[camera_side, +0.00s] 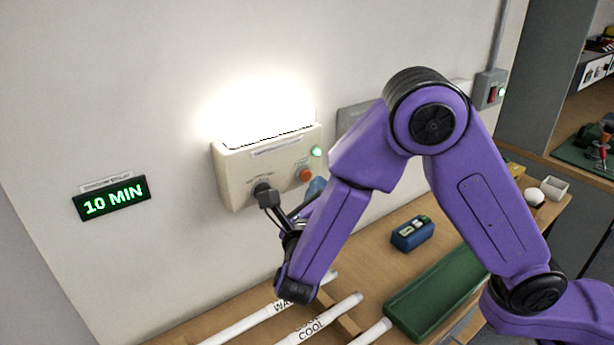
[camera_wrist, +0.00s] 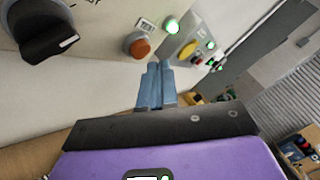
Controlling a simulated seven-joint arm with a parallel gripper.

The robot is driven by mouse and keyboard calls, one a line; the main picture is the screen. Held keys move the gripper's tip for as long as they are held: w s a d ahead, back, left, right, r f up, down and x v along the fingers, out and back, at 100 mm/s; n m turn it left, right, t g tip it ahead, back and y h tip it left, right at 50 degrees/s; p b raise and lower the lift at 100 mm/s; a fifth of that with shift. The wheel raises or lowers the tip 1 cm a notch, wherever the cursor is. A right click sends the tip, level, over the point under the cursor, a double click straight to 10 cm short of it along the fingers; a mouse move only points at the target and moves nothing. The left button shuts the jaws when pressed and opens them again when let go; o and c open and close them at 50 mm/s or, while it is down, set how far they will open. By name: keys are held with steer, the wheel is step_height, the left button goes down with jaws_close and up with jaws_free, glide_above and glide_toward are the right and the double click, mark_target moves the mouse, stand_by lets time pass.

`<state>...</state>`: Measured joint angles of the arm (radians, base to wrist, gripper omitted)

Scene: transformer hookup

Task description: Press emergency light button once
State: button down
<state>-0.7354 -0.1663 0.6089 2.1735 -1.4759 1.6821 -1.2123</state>
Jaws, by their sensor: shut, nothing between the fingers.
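The cream emergency light box (camera_side: 232,178) is on the wall, and a bright white glow shows at its top. Its front has an orange button (camera_side: 305,174), a lit green lamp (camera_side: 316,152) and a black knob (camera_side: 265,193). In the wrist view the orange button (camera_wrist: 138,46), green lamp (camera_wrist: 171,27) and black knob (camera_wrist: 45,30) show up close. My gripper (camera_side: 316,187) has blue fingers, shut and empty. In the wrist view its fingertips (camera_wrist: 159,66) are just below and right of the orange button; I cannot tell whether they touch the box.
A green display (camera_side: 112,198) reading "10 MIN" is on the wall at left. A grey panel with a yellow round part (camera_wrist: 187,50) is right of the box.

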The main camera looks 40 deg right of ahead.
steer(key=shift+s, duration=2.5)
steer(key=s+d+f+m+g+y, duration=0.2)
steer(key=s+d+m+g, duration=0.25)
steer(key=d+m, duration=0.25)
steer(key=s+d+f+m+g+y, duration=0.2)
steer(key=s+d+m+g+y, duration=0.1)
steer(key=d+m+g, duration=0.3)
steer(key=s+m+g+y, duration=0.2)
steer(key=s+m+y, duration=0.7)
steer(key=s, duration=0.5)
steer(key=shift+d+f+m, duration=0.15)
steer(key=shift+d+m, duration=0.15)
steer(key=shift+m, duration=0.7)
